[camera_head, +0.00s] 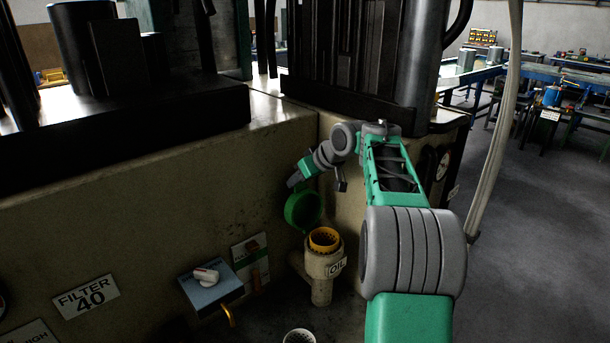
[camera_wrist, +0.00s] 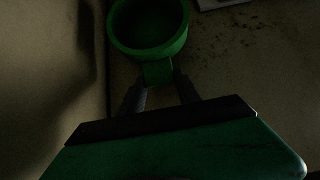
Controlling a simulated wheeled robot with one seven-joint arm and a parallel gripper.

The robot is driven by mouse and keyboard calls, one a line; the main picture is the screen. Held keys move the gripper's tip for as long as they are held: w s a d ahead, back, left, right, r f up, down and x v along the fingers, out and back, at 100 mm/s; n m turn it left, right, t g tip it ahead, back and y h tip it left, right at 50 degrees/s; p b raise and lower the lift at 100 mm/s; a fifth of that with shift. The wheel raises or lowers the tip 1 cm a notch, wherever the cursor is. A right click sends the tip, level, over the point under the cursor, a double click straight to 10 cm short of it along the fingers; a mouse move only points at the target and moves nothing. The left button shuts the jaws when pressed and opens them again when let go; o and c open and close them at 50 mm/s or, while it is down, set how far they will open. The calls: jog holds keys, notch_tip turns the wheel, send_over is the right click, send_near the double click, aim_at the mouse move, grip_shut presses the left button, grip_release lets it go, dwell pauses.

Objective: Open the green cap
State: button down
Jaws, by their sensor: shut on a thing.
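The green cap (camera_head: 303,209) stands raised and tilted above and to the left of the oil filler neck (camera_head: 322,266), against the beige machine wall. The neck's yellow ringed mouth (camera_head: 324,239) is uncovered. In the wrist view the cap (camera_wrist: 148,28) shows its round hollow, with a small tab (camera_wrist: 158,72) pointing toward my gripper. My gripper (camera_wrist: 160,88) is shut on this tab of the green cap. In the head view my gripper (camera_head: 294,183) is at the cap's upper edge. The cap's hinge is too dark to make out.
A "FILTER 40" label (camera_head: 86,296) is on the wall. A pale hose (camera_head: 497,120) hangs at right. Open floor (camera_head: 540,240) lies at right.

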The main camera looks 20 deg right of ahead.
jog(key=shift+w+a+r, duration=0.15)
jog(key=shift+w+r, duration=0.05)
dwell(0.3)
jog(key=c, duration=1)
grip_release()
jog(key=shift+s, duration=0.15)
jog(key=shift+c, duration=0.2)
jog(key=shift+o, duration=1)
jog(key=shift+f, duration=0.15)
jog(key=v, duration=0.8)
jog(key=shift+b, duration=0.45)
